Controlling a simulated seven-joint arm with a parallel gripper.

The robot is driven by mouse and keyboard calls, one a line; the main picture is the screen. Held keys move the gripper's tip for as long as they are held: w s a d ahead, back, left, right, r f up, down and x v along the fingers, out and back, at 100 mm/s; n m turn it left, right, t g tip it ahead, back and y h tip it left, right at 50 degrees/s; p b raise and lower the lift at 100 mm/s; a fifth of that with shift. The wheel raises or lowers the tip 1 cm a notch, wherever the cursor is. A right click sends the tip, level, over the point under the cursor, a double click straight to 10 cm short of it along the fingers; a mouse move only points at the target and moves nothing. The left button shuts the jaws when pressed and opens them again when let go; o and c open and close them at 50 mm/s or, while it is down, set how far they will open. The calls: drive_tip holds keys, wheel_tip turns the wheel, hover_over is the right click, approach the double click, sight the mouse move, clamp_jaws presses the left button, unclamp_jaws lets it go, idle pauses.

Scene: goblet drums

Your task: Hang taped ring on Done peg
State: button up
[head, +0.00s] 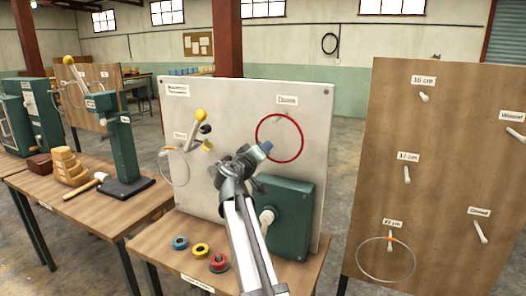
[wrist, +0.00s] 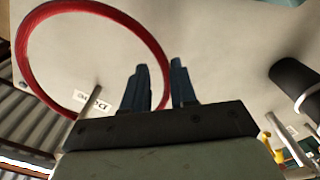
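The red ring (head: 301,150), which looks wrapped in red tape, is upright in front of the pale board by the Done label (head: 287,100). Its top edge meets the Done peg (head: 287,114); whether it bears on the peg is hard to tell. The wrist view shows the ring (wrist: 22,55) upside down beside the Done peg (wrist: 79,121). My gripper (head: 267,146) is at the ring's lower left in the head view. Its fingers (wrist: 160,72) are apart, with the ring's edge showing in the gap. Contact is unclear.
A green box (head: 292,205) is on the board, right of my arm. A yellow-knobbed lever (head: 198,125) and a bare ring (head: 163,172) are at left. Tape rolls (head: 201,250) lie on the bench. A pegboard (head: 440,150) holding another ring (head: 359,262) stands right.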

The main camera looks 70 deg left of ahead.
drive_tip(key=shift+o, duration=1.2)
drive_tip(key=v, duration=1.3)
drive_tip(key=shift+s+d, duration=0.25)
drive_tip(key=shift+s, duration=0.05)
drive_tip(key=shift+w, duration=0.1)
